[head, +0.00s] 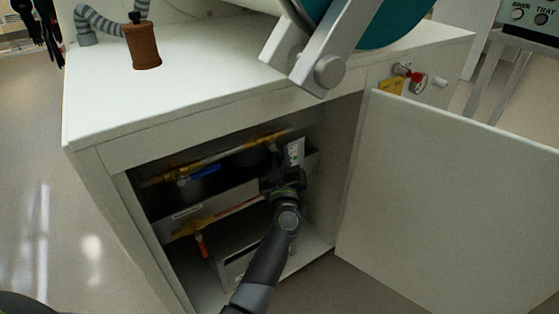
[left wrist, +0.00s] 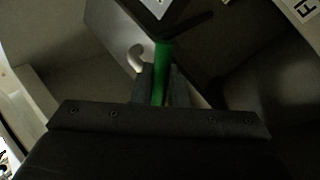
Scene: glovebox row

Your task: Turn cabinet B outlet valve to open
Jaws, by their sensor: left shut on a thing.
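My left arm reaches into the open cabinet (head: 110,154) in the head view. My left gripper (head: 284,178) is inside, near the right ends of the brass pipes. In the left wrist view the gripper (left wrist: 159,85) is shut on a green valve handle (left wrist: 163,58), which stands up between the fingers. In the head view the gripper hides this handle. An upper pipe has a blue handle (head: 203,172), and a lower pipe has an orange-red handle (head: 201,245). A white label (head: 295,151) is just above my gripper. My right gripper is not in view.
The cabinet door (head: 445,200) stands wide open on the right. The white worktop (head: 190,85) is above the opening, with a brown cylinder (head: 143,46) on it. Floor is clear at left.

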